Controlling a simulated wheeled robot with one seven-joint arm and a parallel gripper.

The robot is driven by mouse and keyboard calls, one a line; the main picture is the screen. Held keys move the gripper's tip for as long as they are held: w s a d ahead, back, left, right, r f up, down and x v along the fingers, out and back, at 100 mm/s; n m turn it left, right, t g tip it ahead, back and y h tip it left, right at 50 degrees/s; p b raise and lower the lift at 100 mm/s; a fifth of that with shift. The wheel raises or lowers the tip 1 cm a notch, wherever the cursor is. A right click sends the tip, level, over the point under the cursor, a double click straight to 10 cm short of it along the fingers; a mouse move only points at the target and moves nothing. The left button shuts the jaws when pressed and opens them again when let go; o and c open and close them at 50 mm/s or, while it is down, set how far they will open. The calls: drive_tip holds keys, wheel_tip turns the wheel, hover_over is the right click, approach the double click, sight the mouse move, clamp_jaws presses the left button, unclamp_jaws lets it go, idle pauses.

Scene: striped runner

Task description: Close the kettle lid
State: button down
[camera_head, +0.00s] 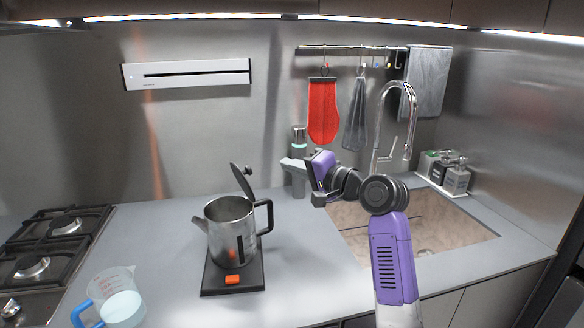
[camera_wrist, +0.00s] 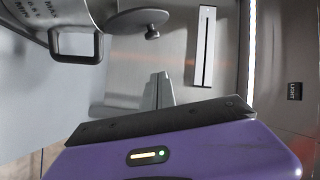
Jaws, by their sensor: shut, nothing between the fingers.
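The metal kettle (camera_head: 230,230) stands upright on its dark base (camera_head: 216,277). Its dark lid (camera_head: 241,181) is open, tilted steeply up above the rim near the handle side. The black handle (camera_head: 267,215) faces right. In the wrist view, the lid (camera_wrist: 130,22) with its knob and the handle (camera_wrist: 76,45) show at the upper left. My gripper (camera_head: 286,165) is to the right of the lid, about level with it in the picture and apart from it. In the wrist view, its grey fingers (camera_wrist: 158,90) are together and hold nothing.
A measuring jug (camera_head: 121,306) with a blue handle stands at the front left, beside the stove (camera_head: 50,250). The sink (camera_head: 440,230) and tap (camera_head: 408,120) are to the right. Dispensers (camera_head: 455,178) stand behind the sink. Counter right of the kettle base is clear.

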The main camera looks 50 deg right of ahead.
drive_tip(key=w+a+f+p, duration=0.1)
drive_tip(key=w+a, duration=0.2)
drive_tip(key=w, duration=0.4)
drive_tip(key=shift+a+f+p, duration=0.15)
drive_tip(key=shift+f+p, duration=0.2)
